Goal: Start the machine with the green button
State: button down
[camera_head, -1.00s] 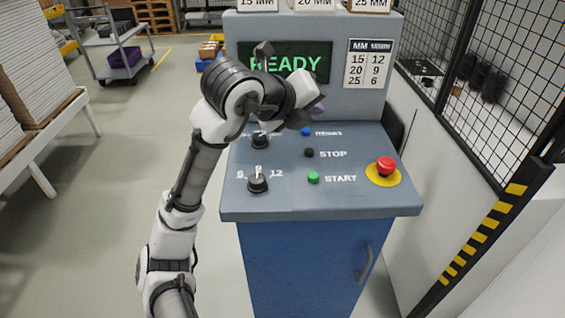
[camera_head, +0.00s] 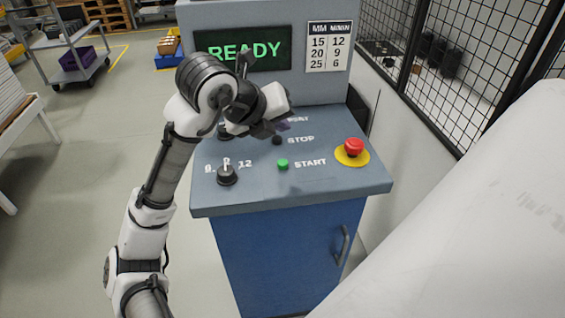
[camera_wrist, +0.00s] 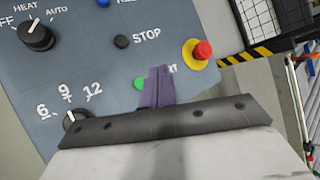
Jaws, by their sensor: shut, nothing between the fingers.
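The green START button (camera_head: 282,165) is on the sloped grey panel of the blue machine, left of its white START label. In the wrist view the green button (camera_wrist: 140,83) shows just left of my fingertips, partly covered by them. My gripper (camera_wrist: 163,70) is shut and empty, its purple-grey fingers together in front of the START label. In the head view my gripper (camera_head: 285,124) is above the upper part of the panel, apart from the button. The machine's screen (camera_head: 243,50) reads READY in green, partly hidden by my arm.
The black STOP button (camera_head: 277,140) is above the green one. A red emergency stop (camera_head: 354,148) on a yellow disc is at right. A selector knob (camera_head: 227,175) marked 6, 9, 12 is left. A HEAT/AUTO knob (camera_wrist: 38,36) is at upper left in the wrist view. A mesh fence (camera_head: 455,75) stands right.

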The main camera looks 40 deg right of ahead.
aim_at(280, 165)
notch_tip(280, 165, down, 7)
jog(key=b, duration=0.4)
jog(key=shift+b, duration=0.3)
dwell(1.6)
jog(key=shift+f+b, duration=0.35)
jog(key=shift+b, duration=0.05)
